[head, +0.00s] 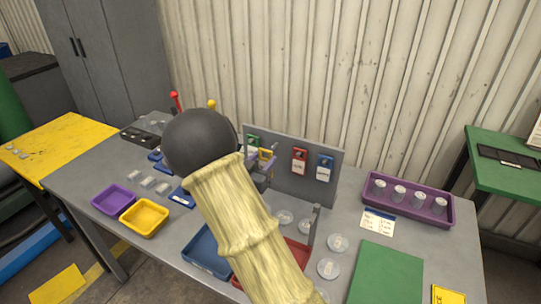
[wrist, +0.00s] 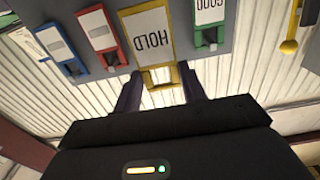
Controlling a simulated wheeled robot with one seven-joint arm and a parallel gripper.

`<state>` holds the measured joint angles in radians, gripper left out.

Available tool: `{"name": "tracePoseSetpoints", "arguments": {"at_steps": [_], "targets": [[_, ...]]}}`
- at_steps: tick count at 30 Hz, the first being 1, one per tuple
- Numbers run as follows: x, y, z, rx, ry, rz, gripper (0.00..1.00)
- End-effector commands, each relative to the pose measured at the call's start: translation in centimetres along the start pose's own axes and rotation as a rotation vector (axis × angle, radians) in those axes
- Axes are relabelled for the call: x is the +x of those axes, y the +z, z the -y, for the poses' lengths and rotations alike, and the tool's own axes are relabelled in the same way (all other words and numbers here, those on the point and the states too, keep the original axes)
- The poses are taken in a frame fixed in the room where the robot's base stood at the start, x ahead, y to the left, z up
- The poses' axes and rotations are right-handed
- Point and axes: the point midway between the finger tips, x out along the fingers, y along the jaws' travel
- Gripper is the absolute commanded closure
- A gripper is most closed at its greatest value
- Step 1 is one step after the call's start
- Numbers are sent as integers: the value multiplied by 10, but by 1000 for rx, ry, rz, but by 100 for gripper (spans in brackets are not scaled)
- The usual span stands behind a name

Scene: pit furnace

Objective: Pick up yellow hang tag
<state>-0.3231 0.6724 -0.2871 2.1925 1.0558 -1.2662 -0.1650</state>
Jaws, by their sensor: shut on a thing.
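The yellow hang tag (wrist: 147,36), with a white face reading HOLD, is in the middle of the wrist view, in line with a row of tags on a grey panel. My gripper (wrist: 160,84) has its two dark fingers on either side of the yellow lower part of the tag, shut on it. In the head view my gripper (head: 264,166) is at the grey panel (head: 325,150), and a small part of the yellow tag (head: 267,154) shows there. My arm hides much of the area. Whether the tag is still on its hook is unclear.
A red tag (head: 299,161) and a blue tag (head: 325,168) hang to the right; a green tag (head: 253,142) hangs to the left. Purple (head: 113,198) and yellow (head: 144,218) trays stand at the table's left. A purple rack (head: 410,205) with white-topped containers stands right.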

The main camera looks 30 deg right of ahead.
Motion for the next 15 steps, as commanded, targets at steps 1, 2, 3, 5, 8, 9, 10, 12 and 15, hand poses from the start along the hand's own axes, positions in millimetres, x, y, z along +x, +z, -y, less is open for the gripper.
{"name": "tracePoseSetpoints", "arguments": {"at_steps": [1, 2, 3, 5, 8, 9, 10, 12, 15], "targets": [[-17, 3, 1, 0, -6, 1, 80], [-26, 2, 1, 0, -6, 1, 80], [-37, 2, 1, 1, -5, 1, 80], [-53, 2, 1, 1, -5, 0, 80], [-77, 2, 1, 1, -4, 0, 80], [-85, 1, 1, 1, -5, 0, 80], [-91, 1, 1, 1, -4, 0, 80], [-101, 1, 0, 1, -2, -1, 80], [-109, 0, 0, 0, -1, 0, 80]]}}
